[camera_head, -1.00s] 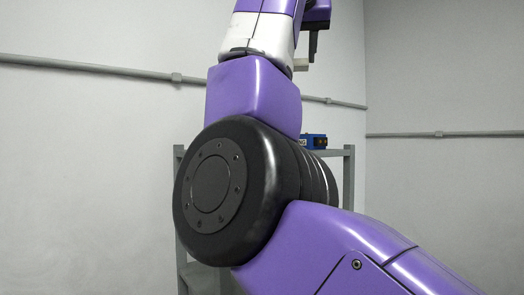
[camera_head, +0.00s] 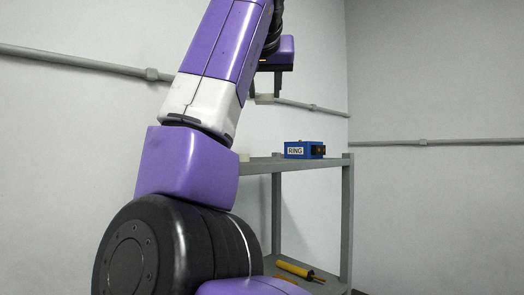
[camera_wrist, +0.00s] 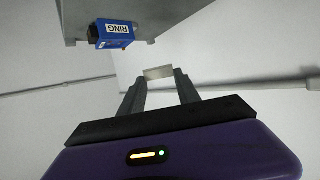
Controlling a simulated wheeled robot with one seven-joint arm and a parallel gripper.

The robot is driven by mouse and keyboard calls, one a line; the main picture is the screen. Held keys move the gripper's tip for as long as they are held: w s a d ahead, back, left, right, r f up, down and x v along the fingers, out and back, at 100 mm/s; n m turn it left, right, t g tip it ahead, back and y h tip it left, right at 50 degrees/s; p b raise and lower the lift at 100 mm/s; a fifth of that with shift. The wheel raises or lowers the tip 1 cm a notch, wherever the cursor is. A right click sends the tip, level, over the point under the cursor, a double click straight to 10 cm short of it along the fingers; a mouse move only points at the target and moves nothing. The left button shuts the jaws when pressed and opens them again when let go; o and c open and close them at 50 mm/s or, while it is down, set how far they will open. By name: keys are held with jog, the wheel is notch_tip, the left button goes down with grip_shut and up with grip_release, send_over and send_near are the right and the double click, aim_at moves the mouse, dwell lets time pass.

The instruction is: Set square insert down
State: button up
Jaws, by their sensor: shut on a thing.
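The square insert (camera_head: 264,99) is a small pale beige block. My gripper (camera_wrist: 159,79) is shut on it and holds it between the fingertips. The insert also shows as a pale piece in the wrist view (camera_wrist: 158,72). In the head view my gripper (camera_head: 266,93) points down and holds the insert in the air, higher in the picture than the shelf top. The far finger is partly hidden.
A grey shelf rack (camera_head: 262,166) stands behind my arm, its left part hidden. A blue box labelled RING (camera_head: 303,150) sits on its top. A small pale object (camera_head: 243,157) shows beside my arm. A yellow-handled tool (camera_head: 294,268) lies on the lower shelf.

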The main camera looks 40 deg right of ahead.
notch_tip(320, 180, down, 13)
jog(key=shift+r+p, duration=0.1)
jog(key=shift+p, duration=0.4)
jog(key=o, duration=1.3)
jog(key=shift+s+a, duration=0.15)
jog(key=b+v, duration=0.2)
jog(key=v, duration=0.9)
jog(key=shift+s+a+r+b, duration=0.2)
jog(key=shift+b, duration=0.2)
